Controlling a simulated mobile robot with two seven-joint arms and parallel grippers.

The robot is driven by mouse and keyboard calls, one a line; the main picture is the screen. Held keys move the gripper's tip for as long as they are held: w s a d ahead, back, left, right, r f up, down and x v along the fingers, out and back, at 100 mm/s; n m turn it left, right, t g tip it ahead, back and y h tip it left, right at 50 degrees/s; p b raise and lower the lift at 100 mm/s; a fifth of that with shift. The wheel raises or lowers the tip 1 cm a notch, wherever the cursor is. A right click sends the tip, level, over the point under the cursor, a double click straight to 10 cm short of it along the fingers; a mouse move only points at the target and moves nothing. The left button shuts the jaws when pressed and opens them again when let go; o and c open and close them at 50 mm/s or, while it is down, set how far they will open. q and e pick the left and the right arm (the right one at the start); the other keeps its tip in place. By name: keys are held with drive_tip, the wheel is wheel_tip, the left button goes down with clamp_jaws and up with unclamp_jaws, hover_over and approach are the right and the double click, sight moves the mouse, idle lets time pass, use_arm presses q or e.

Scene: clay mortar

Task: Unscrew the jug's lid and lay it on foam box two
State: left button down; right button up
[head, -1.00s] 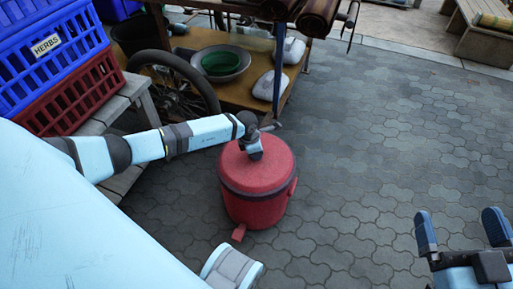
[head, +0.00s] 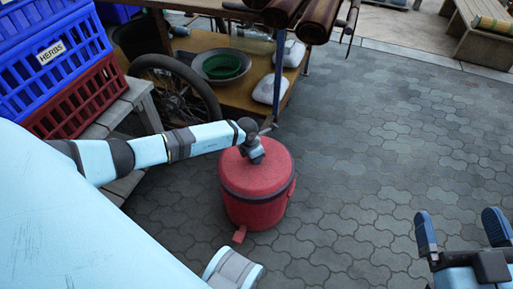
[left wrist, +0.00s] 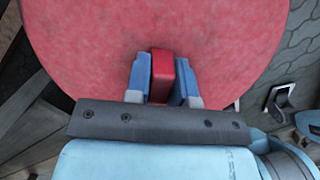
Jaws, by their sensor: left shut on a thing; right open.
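The red jug (head: 255,212) stands upright on the paving in the middle of the head view, with a spout low at its front. Its round red lid (head: 277,172) is on top and also fills much of the left wrist view (left wrist: 80,60). My left gripper (left wrist: 160,62) is over the lid, its two blue fingers shut on the lid's raised red grip (left wrist: 159,80). In the head view my left wrist hides the grip. My right gripper (head: 460,224) is open and empty at the lower right. I see no foam box for certain.
A blue crate marked HERBS (head: 45,60) sits on a red crate (head: 75,103) at the left. A cart with a wheel (head: 172,92), a bowl (head: 222,66) and white bags (head: 272,88) stands behind the jug. The paving (head: 380,150) to the right is clear.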

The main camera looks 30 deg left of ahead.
use_arm(q)
drive_tip(key=shift+d+r, duration=0.15)
drive_tip(key=shift+d, duration=0.05)
